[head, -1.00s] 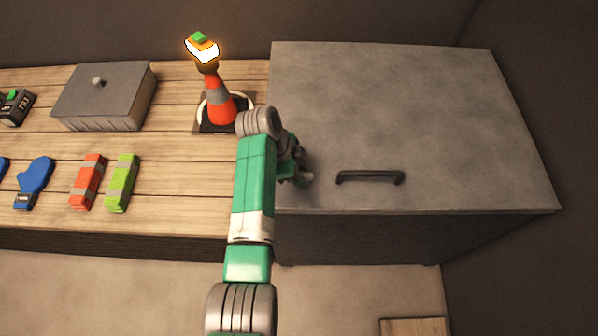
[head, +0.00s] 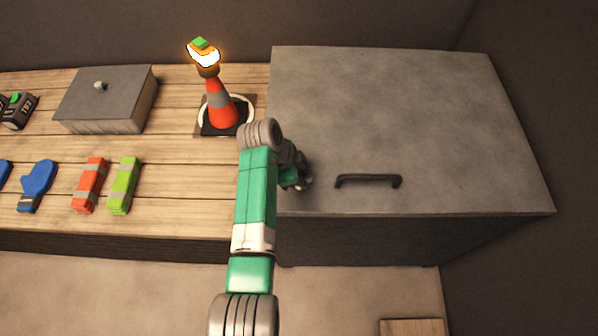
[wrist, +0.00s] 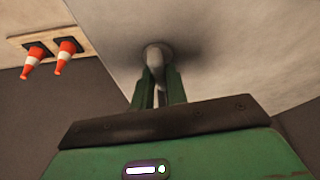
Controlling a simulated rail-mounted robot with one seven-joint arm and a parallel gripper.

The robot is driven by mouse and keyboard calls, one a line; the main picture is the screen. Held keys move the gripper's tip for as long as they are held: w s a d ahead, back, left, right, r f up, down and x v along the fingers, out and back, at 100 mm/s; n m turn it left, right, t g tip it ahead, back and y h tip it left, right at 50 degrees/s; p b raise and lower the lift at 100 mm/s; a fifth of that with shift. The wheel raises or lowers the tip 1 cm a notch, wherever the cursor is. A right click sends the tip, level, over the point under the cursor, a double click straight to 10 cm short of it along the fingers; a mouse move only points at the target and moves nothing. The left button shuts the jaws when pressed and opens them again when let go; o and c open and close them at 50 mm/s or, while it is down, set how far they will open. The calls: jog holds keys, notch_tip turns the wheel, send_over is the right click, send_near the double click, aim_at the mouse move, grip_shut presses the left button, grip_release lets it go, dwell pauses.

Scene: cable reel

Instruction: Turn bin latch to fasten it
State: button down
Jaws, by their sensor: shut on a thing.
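The grey bin (head: 400,110) with a flat closed lid fills the right side of the head view. A dark bar handle (head: 369,180) lies near the lid's front edge. In the wrist view, my gripper (wrist: 158,88) has its two green fingers close together on the latch (wrist: 157,56), a rounded grey knob with a narrow part running down between the fingers. The knob stands out from a pale grey surface. In the head view my arm hides the latch and most of my gripper near the bin's front left corner. The latch's turn angle cannot be told.
Left of the bin is a wooden bench (head: 170,180) with a lit traffic cone (head: 219,105), a grey lidded box (head: 105,98), red and green folded bundles and blue gloves. The wrist view shows two small cones (wrist: 50,58) on a wooden board.

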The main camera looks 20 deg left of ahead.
jog(key=n+p, duration=0.1)
jog(key=n+t+y+p, duration=0.1)
jog(key=n+p, duration=0.1)
jog(key=shift+s+d+r+n, duration=0.1)
jog(key=shift+d+r+n, duration=0.05)
jog(key=shift+r+n, duration=0.15)
jog(key=n+y+p, duration=0.1)
jog(key=n+p, duration=0.2)
jog(key=n, duration=0.1)
jog(key=shift+d+f+n+t+y+p, duration=0.1)
jog(key=shift+n+t+y+p, duration=0.2)
jog(key=shift+t+y+p, duration=0.1)
jog(key=n+p, duration=0.1)
jog(key=n, duration=0.1)
jog(key=n+y, duration=0.1)
jog(key=n, duration=0.1)
jog(key=shift+d+y+p, duration=0.1)
jog(key=shift+y+p, duration=0.2)
jog(key=shift+p, duration=0.1)
jog(key=shift+f+n+y+p, duration=0.15)
jog(key=shift+n+y, duration=0.2)
jog(key=shift+n, duration=0.5)
jog(key=shift+n+y+p, duration=0.15)
jog(key=shift+n+y, duration=0.2)
jog(key=shift+n, duration=0.8)
